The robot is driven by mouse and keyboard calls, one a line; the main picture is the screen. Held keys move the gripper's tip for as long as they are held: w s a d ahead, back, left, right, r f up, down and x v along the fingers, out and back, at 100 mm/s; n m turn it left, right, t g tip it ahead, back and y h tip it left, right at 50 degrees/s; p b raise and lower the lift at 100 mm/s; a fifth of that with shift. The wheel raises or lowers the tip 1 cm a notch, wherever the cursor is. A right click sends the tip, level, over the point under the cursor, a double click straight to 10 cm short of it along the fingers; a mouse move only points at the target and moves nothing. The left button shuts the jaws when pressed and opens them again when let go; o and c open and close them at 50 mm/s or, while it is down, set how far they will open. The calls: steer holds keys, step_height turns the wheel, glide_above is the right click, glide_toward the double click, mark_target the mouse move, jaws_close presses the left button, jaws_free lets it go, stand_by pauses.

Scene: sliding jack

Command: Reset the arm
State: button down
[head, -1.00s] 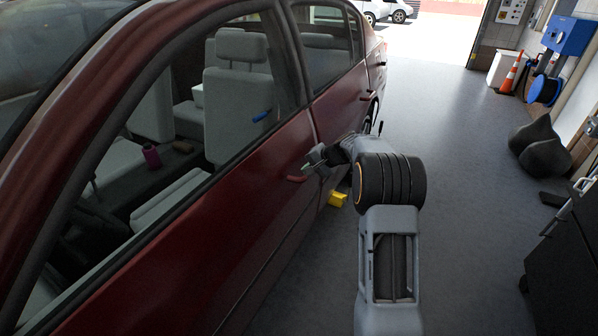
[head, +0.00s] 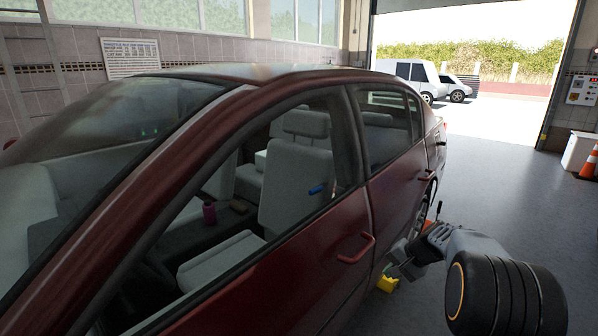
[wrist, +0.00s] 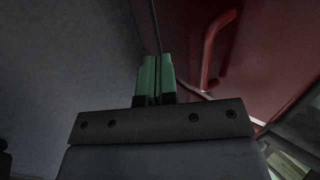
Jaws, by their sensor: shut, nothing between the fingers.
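My gripper (head: 389,270) is at the lower right of the head view, beside the front door of a dark red car (head: 300,262). In the wrist view my gripper (wrist: 152,72) shows its two green fingers side by side, shut and empty. The red front door handle (head: 356,248) is up and left of my gripper in the head view. In the wrist view the handle (wrist: 214,50) is to the right of the fingers, and they look apart from it. My arm reaches in from the lower right.
A yellow object (head: 386,284) is low beside the car, just below my gripper. Open grey floor (head: 490,190) runs along the car's right side towards a wide doorway. An orange cone (head: 589,163) and a white bin (head: 577,151) stand at the far right.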

steer(key=s+a+r+n+h+p, duration=0.1)
steer(key=s+a+r+n+p, duration=0.1)
steer(key=s, duration=0.6)
steer(key=s+a+r+n+h+p, duration=0.2)
steer(key=s+a+r+p, duration=0.3)
steer(key=s+r, duration=0.3)
steer(key=s+a+r+n+h+p, duration=0.2)
steer(key=s+a+r+n+p, duration=0.2)
steer(key=s, duration=0.5)
steer(key=shift+a+r, duration=0.3)
steer(key=shift+r, duration=0.75)
